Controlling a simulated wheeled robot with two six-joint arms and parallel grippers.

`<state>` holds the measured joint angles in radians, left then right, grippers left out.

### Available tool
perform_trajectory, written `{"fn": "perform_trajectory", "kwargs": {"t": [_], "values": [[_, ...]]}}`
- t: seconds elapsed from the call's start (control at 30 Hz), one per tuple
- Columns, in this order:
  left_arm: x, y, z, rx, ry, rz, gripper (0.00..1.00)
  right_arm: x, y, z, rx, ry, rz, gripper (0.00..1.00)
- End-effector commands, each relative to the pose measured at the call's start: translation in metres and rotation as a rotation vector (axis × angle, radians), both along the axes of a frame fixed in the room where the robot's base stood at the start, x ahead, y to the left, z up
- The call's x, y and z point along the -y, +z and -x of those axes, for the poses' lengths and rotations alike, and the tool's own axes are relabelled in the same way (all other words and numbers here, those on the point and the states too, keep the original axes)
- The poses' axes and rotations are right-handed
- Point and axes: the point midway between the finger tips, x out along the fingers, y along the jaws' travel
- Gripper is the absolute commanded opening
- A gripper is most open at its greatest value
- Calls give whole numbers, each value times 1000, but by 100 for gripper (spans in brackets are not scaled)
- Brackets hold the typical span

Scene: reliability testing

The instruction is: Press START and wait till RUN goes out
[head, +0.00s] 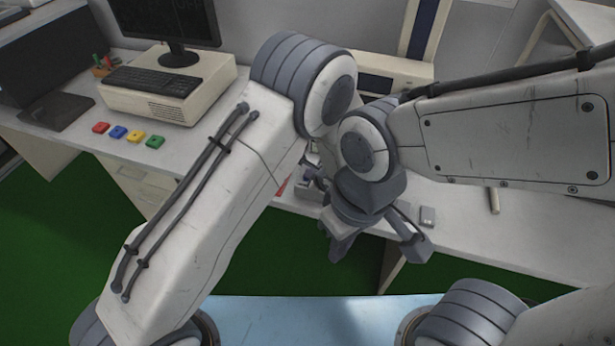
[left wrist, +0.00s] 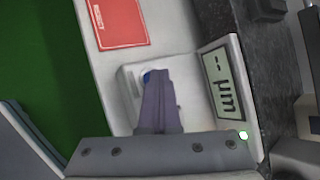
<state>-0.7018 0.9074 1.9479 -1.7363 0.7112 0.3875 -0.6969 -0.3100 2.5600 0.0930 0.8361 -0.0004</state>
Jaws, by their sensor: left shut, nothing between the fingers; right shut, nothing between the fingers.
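In the left wrist view, a pale tester has a small housing (left wrist: 131,84) with a blue button (left wrist: 146,77). The tip of my left gripper (left wrist: 153,76) is shut and empty, over or at the button and partly covering it; touching or just apart I cannot tell. Beside it is a greenish display (left wrist: 219,83) with dark, rotated characters. A small round lamp (left wrist: 243,135) near the display's end glows white; its label is not readable. In the head view my arms mostly hide the tester and left gripper. My right gripper (head: 341,249) is shut and empty, lower in front of the bench.
A red card (left wrist: 118,22) lies beside the tester. On the white bench (head: 455,205) stand a beige computer (head: 190,95) with keyboard (head: 150,79) and monitor, and several coloured blocks (head: 118,131) at left. A small grey block (head: 427,216) lies right of my right gripper.

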Motion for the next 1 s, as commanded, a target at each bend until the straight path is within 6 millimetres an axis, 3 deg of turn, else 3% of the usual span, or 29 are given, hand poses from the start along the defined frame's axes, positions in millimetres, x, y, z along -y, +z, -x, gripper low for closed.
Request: {"fn": "perform_trajectory", "kwargs": {"t": [0.4, 0.77, 1.0], "values": [[0, 15, 0, -1, 1, 0, 0, 0, 6, 0, 0, 0, 0, 0], [0, 17, 0, -1, 1, 0, 0, 0, 6, 0, 0, 0, 0, 0], [0, 38, 0, 0, 0, 0, 0, 0, 18, 0, 0, 0, 0, 0]]}}
